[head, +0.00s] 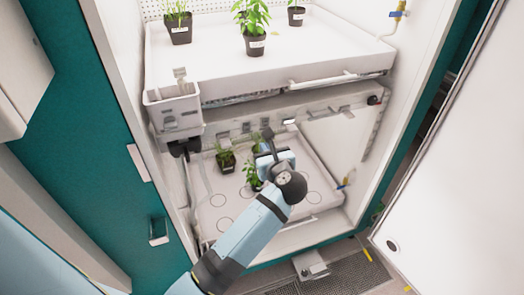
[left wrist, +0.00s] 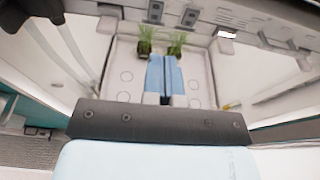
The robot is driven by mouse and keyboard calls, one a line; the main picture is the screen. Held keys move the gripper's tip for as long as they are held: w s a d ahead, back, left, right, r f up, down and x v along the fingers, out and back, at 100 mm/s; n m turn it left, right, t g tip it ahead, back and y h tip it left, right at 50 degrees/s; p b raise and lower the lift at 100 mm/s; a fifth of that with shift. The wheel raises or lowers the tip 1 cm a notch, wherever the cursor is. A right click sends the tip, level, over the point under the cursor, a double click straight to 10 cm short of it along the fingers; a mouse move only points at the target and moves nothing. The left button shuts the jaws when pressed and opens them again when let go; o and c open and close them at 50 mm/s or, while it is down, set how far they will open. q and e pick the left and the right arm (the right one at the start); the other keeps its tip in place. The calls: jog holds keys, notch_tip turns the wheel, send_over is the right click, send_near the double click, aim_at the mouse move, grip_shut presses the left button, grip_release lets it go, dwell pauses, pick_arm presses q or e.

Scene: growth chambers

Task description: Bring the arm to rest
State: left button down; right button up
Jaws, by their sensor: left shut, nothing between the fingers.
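My left arm (head: 240,232), pale blue with black joints, comes in from the bottom left and reaches toward the lower shelf of an open growth chamber. My right gripper is in neither view.
The lower white tray (head: 318,182) has ring marks and potted plants, one pot (head: 226,162) left of my gripper. The upper tray (head: 330,55) holds several pots. A white box (head: 177,112) hangs at its left corner. An open white door (head: 465,170) stands right.

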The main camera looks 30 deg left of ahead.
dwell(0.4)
pick_arm(q)
jog(key=s+d+f+m+t+h+p, duration=0.1)
jog(key=s+d+m+t+h, duration=0.4)
jog(key=m, duration=1)
jog(key=s+d+f+m+t+h+p, duration=0.15)
jog(key=s+m+t+h, duration=0.45)
jog(key=m, duration=0.9)
jog(key=s+d+f+m+g+h, duration=0.1)
jog(key=s+f+m+g+h, duration=0.3)
jog(key=s+f+m+g, duration=0.6)
jog(key=s+f+m, duration=0.4)
jog(key=f+m, duration=0.2)
jog(key=m, duration=0.2)
jog(key=shift+s+d+m, duration=0.2)
jog(key=shift+d+m, duration=0.2)
